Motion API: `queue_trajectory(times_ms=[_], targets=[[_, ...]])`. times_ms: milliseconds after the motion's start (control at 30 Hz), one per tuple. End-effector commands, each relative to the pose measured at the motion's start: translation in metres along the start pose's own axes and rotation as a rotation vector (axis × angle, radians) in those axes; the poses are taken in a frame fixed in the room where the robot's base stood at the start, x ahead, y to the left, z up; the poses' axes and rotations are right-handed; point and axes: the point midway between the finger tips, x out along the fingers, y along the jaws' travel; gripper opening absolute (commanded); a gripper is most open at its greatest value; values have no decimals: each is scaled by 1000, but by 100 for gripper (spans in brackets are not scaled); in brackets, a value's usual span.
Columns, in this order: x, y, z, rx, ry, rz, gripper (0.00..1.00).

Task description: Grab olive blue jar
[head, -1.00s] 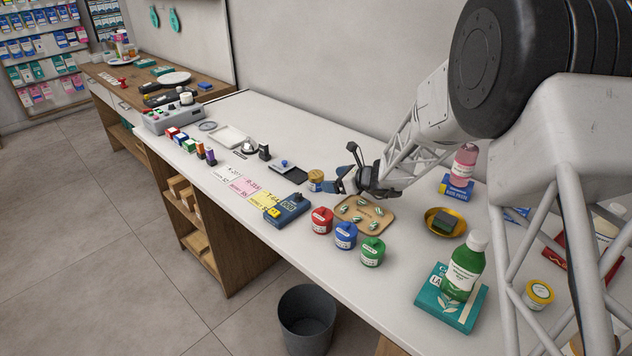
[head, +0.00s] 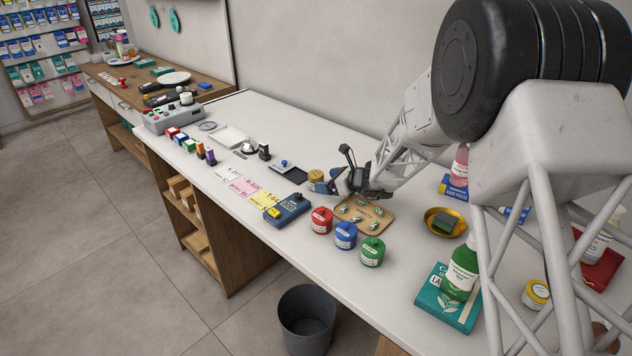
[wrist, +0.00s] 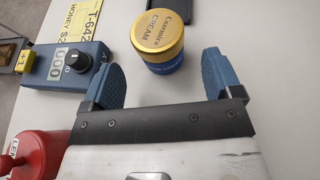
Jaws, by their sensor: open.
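The olive blue jar (wrist: 158,38) has an olive-gold lid lettered "Cosmica Cream" and a blue body. It stands upright on the counter. In the head view its lid (head: 316,175) shows just behind my blue fingers, which hide most of its body. My gripper (wrist: 161,62) is open and empty, low over the counter. In the wrist view the jar is ahead of the gripper's palm, its near part between the two blue fingertips, with a visible gap on each side. I cannot tell how far the fingers reach around it.
A blue device with a dial (wrist: 75,68) stands left of my left finger, and a red jar (wrist: 40,150) is nearer. Blue (head: 345,236) and green (head: 371,252) jars and a wooden tray (head: 384,222) are close by. A dark mat (head: 288,172) lies beyond.

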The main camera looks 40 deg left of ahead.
Motion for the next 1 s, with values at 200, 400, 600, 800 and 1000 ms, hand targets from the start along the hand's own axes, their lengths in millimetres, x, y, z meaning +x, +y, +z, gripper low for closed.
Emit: queue_trajectory(times_ms=[200,400,600,800,1000], targets=[[1,0,0,0,0,0,85],[12,0,0,0,0,1,85],[31,-1,0,0,-1,0,85],[48,0,0,0,0,1,85],[52,0,0,0,0,0,85]])
